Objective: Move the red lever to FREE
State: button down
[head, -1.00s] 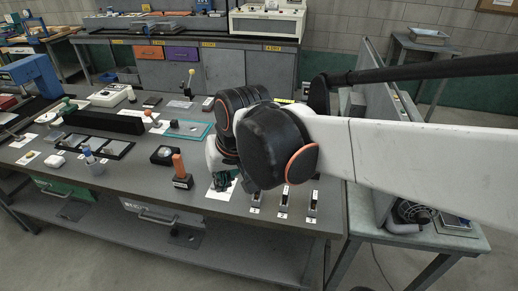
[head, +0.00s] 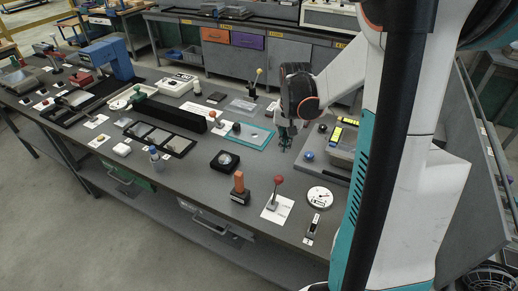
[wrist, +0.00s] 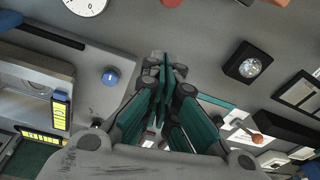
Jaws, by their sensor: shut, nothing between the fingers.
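The red lever (head: 274,192) has a red ball on a thin stem and stands on a white card (head: 282,211) near the bench's front edge. It leans slightly to the right at the top. The card's print is too small to read, so I cannot tell which mark the lever is at. My gripper (head: 286,137) is shut and empty, above the bench behind the lever and clear of it. In the wrist view its teal fingers (wrist: 165,72) meet. A red piece (wrist: 172,3) at the top edge there may be the lever's ball.
A brown-knobbed lever (head: 216,117) stands farther back. A blue knob (head: 308,156) is close to my gripper.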

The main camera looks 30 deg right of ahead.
aim_at(277, 190)
notch_tip(277, 190, down, 11)
jog(key=w+d+b, duration=0.1)
jog(key=b, duration=0.2)
jog(key=s+a+r, duration=0.1)
jog(key=s+a, duration=0.1)
jog(key=a, duration=0.1)
jog(key=shift+s+r, duration=0.3)
jog(key=shift+r, duration=0.05)
